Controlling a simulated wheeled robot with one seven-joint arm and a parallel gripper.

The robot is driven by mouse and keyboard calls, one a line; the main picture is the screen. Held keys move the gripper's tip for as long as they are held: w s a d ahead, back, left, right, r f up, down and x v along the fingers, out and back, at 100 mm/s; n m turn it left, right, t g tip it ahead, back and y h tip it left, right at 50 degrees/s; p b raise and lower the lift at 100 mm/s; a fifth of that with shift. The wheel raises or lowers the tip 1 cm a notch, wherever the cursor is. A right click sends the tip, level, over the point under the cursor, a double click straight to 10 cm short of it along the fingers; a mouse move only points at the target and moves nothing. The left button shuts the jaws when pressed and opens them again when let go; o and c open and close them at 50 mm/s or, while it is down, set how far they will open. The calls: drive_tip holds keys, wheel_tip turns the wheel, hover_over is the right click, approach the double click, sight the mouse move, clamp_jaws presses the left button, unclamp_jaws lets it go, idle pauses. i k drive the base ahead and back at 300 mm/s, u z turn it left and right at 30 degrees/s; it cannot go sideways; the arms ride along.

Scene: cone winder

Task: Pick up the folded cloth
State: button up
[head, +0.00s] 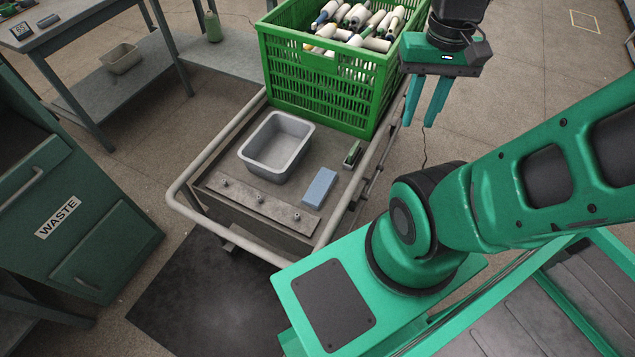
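The folded cloth (320,187) is a small light-blue block shape lying flat on the cart top, near its front right side. My gripper (422,118) is up and to the right of it, beside the green crate and apart from the cloth. Its two green fingers point down with a gap between them, and nothing shows in the gap. The cloth is fully in view.
The cart (235,222) has a raised tube rail around it. On it are a grey metal tray (276,147), a green crate (318,84) of yarn cones, a small green-and-black tool (352,154) and a flat metal bar (261,201). A waste cabinet (75,215) stands left.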

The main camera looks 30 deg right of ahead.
sight(323, 184)
drive_tip(key=u, duration=0.2)
drive_tip(key=k, duration=1.4)
drive_tip(key=z, duration=0.3)
drive_tip(key=i, duration=1.05)
drive_tip(key=u, duration=0.05)
